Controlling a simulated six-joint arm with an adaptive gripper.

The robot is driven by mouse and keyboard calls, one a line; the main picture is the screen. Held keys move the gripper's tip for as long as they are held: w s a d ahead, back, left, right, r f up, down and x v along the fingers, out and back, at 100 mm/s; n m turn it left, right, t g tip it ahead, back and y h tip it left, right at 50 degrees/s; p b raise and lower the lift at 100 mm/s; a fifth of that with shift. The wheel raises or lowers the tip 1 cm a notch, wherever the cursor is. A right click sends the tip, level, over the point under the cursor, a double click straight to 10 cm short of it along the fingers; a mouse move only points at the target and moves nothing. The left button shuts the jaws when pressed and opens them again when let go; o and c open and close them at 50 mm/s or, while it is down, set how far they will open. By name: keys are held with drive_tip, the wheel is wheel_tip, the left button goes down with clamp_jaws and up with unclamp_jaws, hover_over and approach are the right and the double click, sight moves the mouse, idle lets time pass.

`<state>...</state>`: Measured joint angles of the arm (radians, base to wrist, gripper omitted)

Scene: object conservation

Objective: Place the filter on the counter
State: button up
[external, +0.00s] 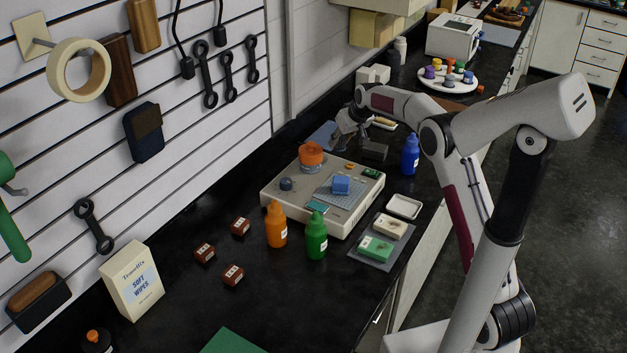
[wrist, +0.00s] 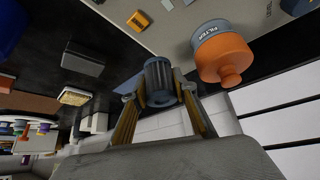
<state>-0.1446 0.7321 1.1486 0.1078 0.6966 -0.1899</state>
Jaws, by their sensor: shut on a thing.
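A dark grey ribbed cylinder (wrist: 159,76), which looks like the filter cartridge, sits between the fingertips of my gripper (wrist: 160,98) in the wrist view. My gripper is shut on it. In the external view my gripper (external: 347,130) is above the far side of the beige device, where the cylinder is hard to make out. An orange-capped housing with a grey band reading FILTER (wrist: 221,52) is beside the gripper in the wrist view. It stands on the device's back left in the external view (external: 311,155). The black counter (external: 190,285) surrounds the device.
The beige device (external: 275,202) carries a blue block (external: 341,185). Orange (external: 276,225) and green (external: 316,236) bottles stand before it; a blue bottle (external: 410,155) stands at its right. A dark grey block (external: 374,150) is behind it. The front-left counter has clear patches.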

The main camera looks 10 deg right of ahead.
drive_tip(key=shift+n, duration=0.4)
drive_tip(key=s+a, duration=0.1)
drive_tip(key=s, duration=0.1)
drive_tip(key=s+a, duration=0.1)
drive_tip(key=s, duration=0.3)
drive_tip(key=shift+s+a+r, duration=0.15)
drive_tip(key=shift+a, duration=0.25)
drive_tip(key=s+a+f+n+g+y, duration=0.1)
drive_tip(key=s+a+n+y, duration=0.3)
drive_tip(key=a, duration=0.7)
drive_tip(key=s+a+n+g+h, duration=0.1)
drive_tip(key=s+a+n, duration=0.1)
drive_tip(key=s+a, duration=0.6)
drive_tip(key=s+a+n+g+y, duration=0.1)
drive_tip(key=s+a+n+g, duration=0.4)
drive_tip(key=s+a, duration=2.3)
drive_tip(key=a+n, duration=0.2)
drive_tip(key=n, duration=0.3)
drive_tip(key=shift+a+f+g+y, duration=0.3)
drive_tip(key=shift+a+f, duration=0.05)
drive_tip(key=shift+w, duration=0.1)
drive_tip(key=shift+f, duration=2.5)
drive_tip(key=shift+f, duration=2.5)
